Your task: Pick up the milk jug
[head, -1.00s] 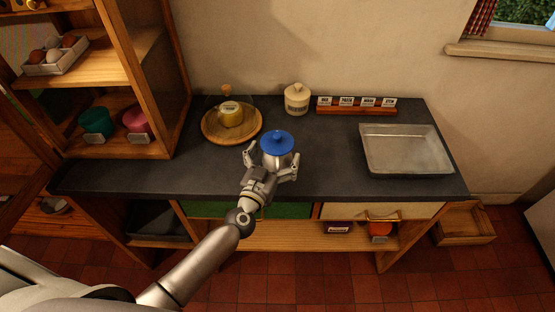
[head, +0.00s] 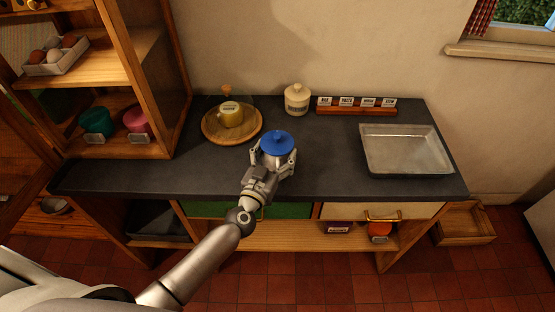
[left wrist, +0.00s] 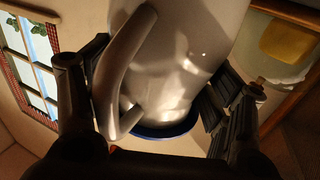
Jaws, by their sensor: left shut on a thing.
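In the left wrist view the jug's pale body (left wrist: 190,50) and curved handle (left wrist: 122,70) fill the middle between the two dark finger pads (left wrist: 160,105), and the blue rim shows below. The jug's underside is hidden. My right gripper is not in view.
A round wooden board with a glass dome and yellow item (head: 231,118) stands left of the jug. A cream lidded jar (head: 297,99) and a labelled rack (head: 356,105) stand behind. A metal tray (head: 405,150) lies to the right. Wooden shelving (head: 180,60) rises at the left.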

